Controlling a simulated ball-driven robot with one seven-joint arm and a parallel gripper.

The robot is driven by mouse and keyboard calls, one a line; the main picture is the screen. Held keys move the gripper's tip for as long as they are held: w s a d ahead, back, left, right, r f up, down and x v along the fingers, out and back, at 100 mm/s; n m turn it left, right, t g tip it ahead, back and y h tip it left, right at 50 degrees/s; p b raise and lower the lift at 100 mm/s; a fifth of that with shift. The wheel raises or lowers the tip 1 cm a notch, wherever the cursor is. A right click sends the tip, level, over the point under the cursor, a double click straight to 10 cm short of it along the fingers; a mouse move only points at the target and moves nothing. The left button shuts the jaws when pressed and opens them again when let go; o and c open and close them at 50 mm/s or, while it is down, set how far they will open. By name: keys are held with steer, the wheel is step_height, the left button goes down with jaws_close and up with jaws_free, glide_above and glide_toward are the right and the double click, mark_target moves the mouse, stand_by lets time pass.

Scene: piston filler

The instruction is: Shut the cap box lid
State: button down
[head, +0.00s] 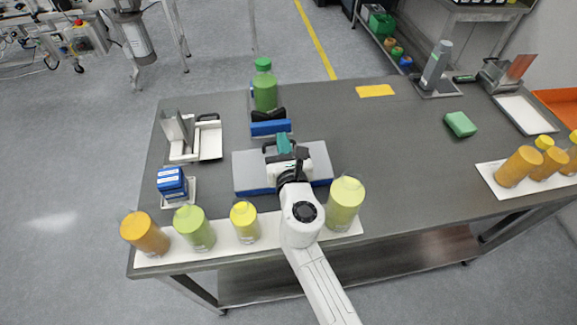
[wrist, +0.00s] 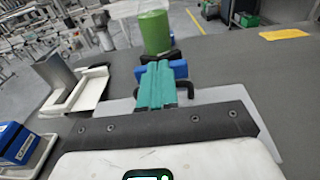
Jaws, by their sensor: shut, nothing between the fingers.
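My gripper (head: 284,143) has teal fingers, closed together and empty, above a low grey slab with a blue front edge (head: 245,172). The fingers also show in the wrist view (wrist: 156,82), pointing toward a blue block (head: 270,128). No box is clearly marked as the cap box. At the far right, a small grey box (head: 490,80) has a tilted reddish-brown panel (head: 520,67) that looks like a raised lid. At the left, a white tray-like fixture (head: 211,143) has upright grey panels (head: 178,127) and a black handle. I cannot tell which is the cap box.
A green bottle (head: 265,90) stands behind the blue block. Several yellow, green and orange bottles line the front edge, including a large pale-green one (head: 345,203) beside my arm. Blue cartons (head: 172,183) stand at left. The table between the slab and the green block (head: 460,124) is clear.

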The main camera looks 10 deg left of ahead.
steer(key=shift+w+a+f+p, duration=0.1)
steer(key=shift+w+f+p, duration=0.25)
steer(key=shift+w, duration=0.15)
steer(key=shift+w+f+p, duration=0.1)
steer(key=shift+w+p, duration=0.05)
steer(key=shift+p, duration=0.2)
steer(key=shift+w+a+f+g+p, duration=0.25)
steer(key=shift+g+p, duration=0.15)
steer(key=shift+p, duration=0.35)
steer(key=shift+w+f+p, duration=0.2)
steer(key=shift+f+p, duration=0.15)
steer(key=shift+p, duration=0.15)
steer(key=shift+s+r+p, duration=0.1)
steer(key=shift+r+p, duration=0.3)
steer(key=shift+p, duration=0.05)
steer(key=s+d+r+p, duration=0.2)
steer(key=s+r+p, duration=0.2)
steer(key=s+r, duration=0.3)
steer(key=shift+d+r+p, duration=0.25)
steer(key=shift+r+p, duration=0.1)
steer(key=shift+r, duration=1.55)
